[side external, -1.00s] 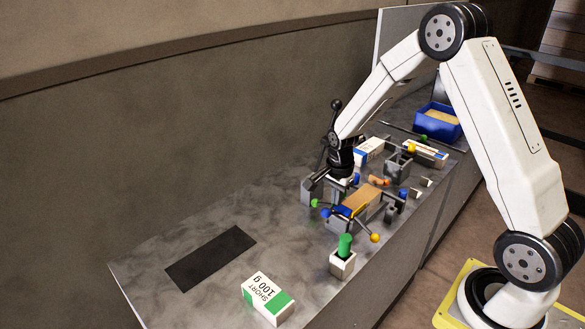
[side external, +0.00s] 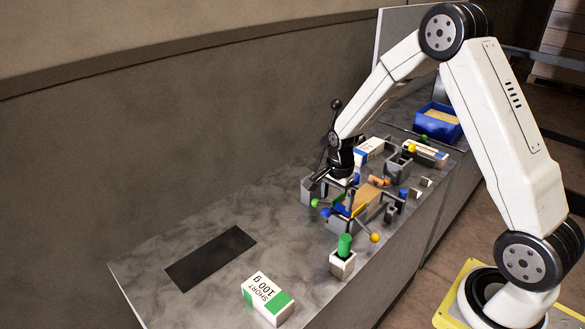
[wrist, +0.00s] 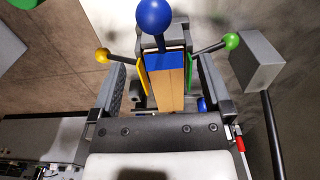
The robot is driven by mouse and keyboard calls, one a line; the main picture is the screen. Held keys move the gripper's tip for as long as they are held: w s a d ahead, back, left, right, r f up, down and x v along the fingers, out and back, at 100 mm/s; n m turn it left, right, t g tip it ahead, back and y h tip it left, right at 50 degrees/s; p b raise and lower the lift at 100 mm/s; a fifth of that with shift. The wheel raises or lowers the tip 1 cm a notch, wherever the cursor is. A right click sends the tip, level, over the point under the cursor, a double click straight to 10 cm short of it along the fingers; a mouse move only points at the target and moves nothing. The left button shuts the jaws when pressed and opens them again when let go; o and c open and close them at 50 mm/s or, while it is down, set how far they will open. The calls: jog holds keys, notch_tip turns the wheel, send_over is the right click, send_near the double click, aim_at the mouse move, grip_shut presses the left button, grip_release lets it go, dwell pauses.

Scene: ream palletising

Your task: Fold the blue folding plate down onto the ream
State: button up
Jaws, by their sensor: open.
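The tan ream (side external: 369,197) sits in a grey fixture on the bench; its long top also shows in the wrist view (wrist: 171,92). The blue folding plate (wrist: 166,62) is at the ream's far end in the wrist view, with its blue ball knob (wrist: 154,16) on a dark stem. It shows as a small blue patch (side external: 340,210) in the side view; I cannot tell its exact tilt. My gripper (wrist: 163,70) is open, its jaws on either side of the ream in the wrist view. In the side view my gripper (side external: 341,190) is low at the fixture.
A yellow knob (wrist: 102,55) and a green knob (wrist: 231,41) stick out on either side of the fixture. A labelled ream (side external: 268,298) and black mat (side external: 211,257) lie left, with bare bench between.

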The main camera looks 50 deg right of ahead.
jog(key=shift+r, duration=0.1)
notch_tip(320, 180, up, 7)
dwell(1.0)
jog(key=s+a+n+t, duration=0.2)
jog(key=s+a+n, duration=0.9)
jog(key=n, duration=0.7)
jog(key=shift+s+r+t, duration=0.3)
jog(key=shift+s+r, duration=0.1)
jog(key=shift+s, duration=0.8)
jog(key=shift+w+a, duration=0.1)
